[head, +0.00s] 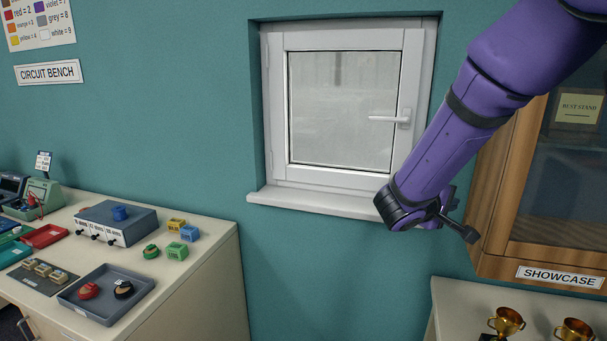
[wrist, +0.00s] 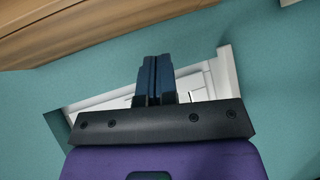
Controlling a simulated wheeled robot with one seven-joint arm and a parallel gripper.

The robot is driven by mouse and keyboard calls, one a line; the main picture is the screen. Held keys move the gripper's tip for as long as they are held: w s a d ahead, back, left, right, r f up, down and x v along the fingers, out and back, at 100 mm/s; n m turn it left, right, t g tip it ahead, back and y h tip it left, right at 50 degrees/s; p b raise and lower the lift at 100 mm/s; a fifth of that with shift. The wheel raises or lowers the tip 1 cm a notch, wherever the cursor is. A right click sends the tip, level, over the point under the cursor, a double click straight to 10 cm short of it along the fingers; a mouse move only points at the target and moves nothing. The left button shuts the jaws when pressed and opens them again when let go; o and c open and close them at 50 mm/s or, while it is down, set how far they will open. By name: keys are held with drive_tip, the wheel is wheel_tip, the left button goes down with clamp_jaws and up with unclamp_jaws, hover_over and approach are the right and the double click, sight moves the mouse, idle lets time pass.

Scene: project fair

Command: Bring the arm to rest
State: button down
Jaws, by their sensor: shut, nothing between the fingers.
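My purple arm (head: 437,155) reaches down from the upper right in the head view, in front of the window's right edge and the showcase's left side. Its dark end hangs near the window sill. My gripper (wrist: 154,62) shows in the wrist view with its two dark fingers together and nothing between them. In that view the fingers stand in front of the white window frame (wrist: 226,75), with the teal wall around.
The window (head: 345,108) looks closed, its handle (head: 390,119) level. A wooden showcase (head: 491,190) is close at right, above a cabinet with gold trophies (head: 508,320). The circuit bench (head: 205,265) at left holds a grey tray (head: 140,288), coloured blocks and a grey box (head: 117,222).

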drive_tip(key=s+d+r+m+g+y, duration=0.2)
drive_tip(key=s+d+r+g, duration=0.1)
drive_tip(key=s, duration=0.6)
drive_tip(key=s+d+r+m+g+y, duration=0.3)
drive_tip(key=s, duration=0.6)
drive_tip(key=s+a+r+t+y, duration=0.1)
drive_tip(key=s+a+y, duration=0.2)
drive_tip(key=s, duration=0.3)
drive_tip(key=s+a+r+m+t+y, duration=0.1)
drive_tip(key=s+a+r+t+y, duration=0.1)
drive_tip(key=s+a+y, duration=0.2)
drive_tip(key=shift+s+a+r+y, duration=0.25)
drive_tip(key=shift+s+y, duration=0.25)
drive_tip(key=shift+s, duration=0.45)
drive_tip(key=c, duration=1.8)
unclamp_jaws()
drive_tip(key=shift+f, duration=0.1)
